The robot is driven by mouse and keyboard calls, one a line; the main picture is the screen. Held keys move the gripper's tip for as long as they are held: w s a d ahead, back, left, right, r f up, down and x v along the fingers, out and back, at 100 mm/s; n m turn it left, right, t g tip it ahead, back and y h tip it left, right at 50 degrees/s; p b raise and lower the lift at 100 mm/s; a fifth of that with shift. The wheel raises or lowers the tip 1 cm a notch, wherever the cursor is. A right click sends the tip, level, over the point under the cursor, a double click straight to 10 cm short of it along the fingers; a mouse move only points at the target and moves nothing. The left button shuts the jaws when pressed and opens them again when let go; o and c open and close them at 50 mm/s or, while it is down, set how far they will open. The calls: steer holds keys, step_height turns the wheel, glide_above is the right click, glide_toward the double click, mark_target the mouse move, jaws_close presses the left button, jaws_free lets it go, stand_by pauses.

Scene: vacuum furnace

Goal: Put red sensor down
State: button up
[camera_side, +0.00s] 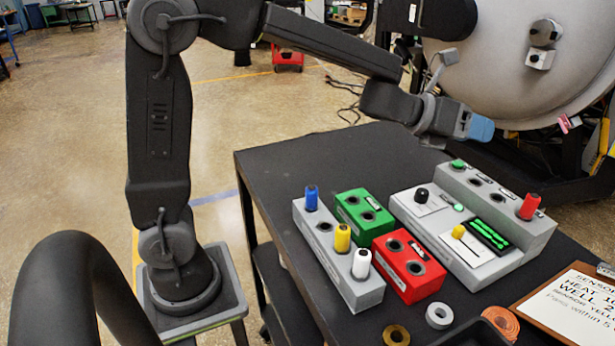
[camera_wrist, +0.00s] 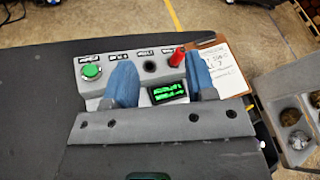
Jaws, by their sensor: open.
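The red sensor (camera_side: 529,206) stands upright at the right end of the raised back step of the grey console (camera_side: 515,238). In the wrist view the red sensor (camera_wrist: 178,54) shows beyond the gap between my fingers, with its base at the console top. My gripper (camera_side: 480,128) has blue fingers and hangs above and behind the console, apart from the sensor. In the wrist view my gripper (camera_wrist: 163,82) is open, with nothing between its fingers. The red block (camera_side: 408,268) has two holes, both empty.
A grey rack (camera_side: 318,255) holds blue, yellow and white sensors. A green block (camera_side: 362,212) has two empty holes. The console carries a green button (camera_side: 457,164), knobs and a lit display. A clipboard (camera_side: 575,305) and tape rolls lie in front. The table's back left is clear.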

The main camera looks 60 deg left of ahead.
steer(key=s+a+r+n+g+y, duration=0.1)
steer(key=s+a+n+y, duration=0.4)
steer(key=n, duration=0.5)
steer(key=s+a+r+n+y, duration=0.1)
steer(key=s+a+n+y, duration=0.2)
steer(key=s+n, duration=0.55)
steer(key=s+d+f+n+g+h, duration=0.1)
steer(key=s+f+n+g, duration=0.2)
steer(key=s+n, duration=0.5)
steer(key=s+d+f+n+g+h, duration=0.1)
steer(key=s+f+n+g, duration=0.3)
steer(key=s+n, duration=0.4)
steer(key=shift+s+d+f+n, duration=0.15)
steer(key=shift+s+f+n, duration=0.1)
steer(key=shift+s+n, duration=0.15)
